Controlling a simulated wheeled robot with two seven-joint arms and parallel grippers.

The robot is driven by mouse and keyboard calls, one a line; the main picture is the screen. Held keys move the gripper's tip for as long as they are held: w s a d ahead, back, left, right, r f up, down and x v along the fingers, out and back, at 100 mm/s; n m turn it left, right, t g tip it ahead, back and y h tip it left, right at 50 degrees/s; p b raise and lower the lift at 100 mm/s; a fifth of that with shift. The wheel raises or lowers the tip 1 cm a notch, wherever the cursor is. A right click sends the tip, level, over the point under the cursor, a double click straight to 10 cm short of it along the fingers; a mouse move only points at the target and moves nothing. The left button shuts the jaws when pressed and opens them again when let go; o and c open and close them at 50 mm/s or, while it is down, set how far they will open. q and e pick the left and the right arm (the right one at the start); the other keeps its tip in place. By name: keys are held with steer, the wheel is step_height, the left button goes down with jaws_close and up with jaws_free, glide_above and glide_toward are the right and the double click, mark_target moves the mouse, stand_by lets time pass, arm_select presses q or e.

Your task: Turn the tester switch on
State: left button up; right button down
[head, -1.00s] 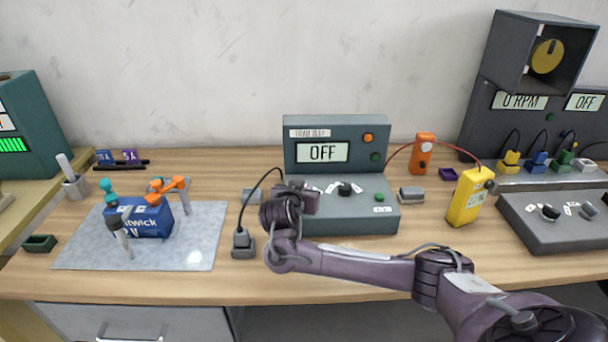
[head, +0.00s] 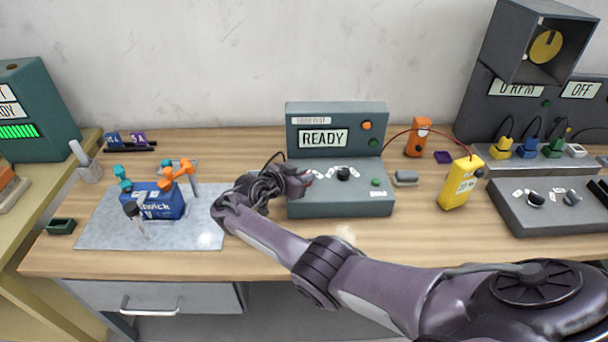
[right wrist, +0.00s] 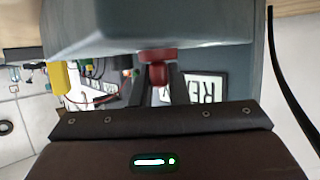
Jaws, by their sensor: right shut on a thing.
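The grey-green tester (head: 335,205) stands in the middle of the bench, and its display (head: 323,138) reads READY. My right gripper (head: 306,182) is at the left part of the tester's sloped panel. In the right wrist view, my right gripper's fingers (right wrist: 158,88) are shut on a small red switch piece (right wrist: 157,70) on the tester. The gripper and wrist hide most of the switch in the head view. A black knob (head: 344,173) sits to the right of the gripper on the same panel. My left gripper is not in view.
A black cable (head: 275,157) runs behind my gripper. A yellow meter (head: 460,184) and a grey block (head: 405,178) stand right of the tester. A blue battery (head: 160,203) sits on a grey mat (head: 105,238) at left. The bench front is mostly clear.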

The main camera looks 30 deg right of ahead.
steer(key=shift+d+r, duration=0.1)
steer(key=shift+r, duration=0.05)
stand_by(0.4)
steer(key=c, duration=1.4)
jaws_free()
steer(key=shift+r+p, duration=0.4)
steer(key=shift+p, duration=0.1)
step_height(320, 180, up, 19)
steer(key=p, duration=0.8)
steer(key=shift+d+f, duration=0.1)
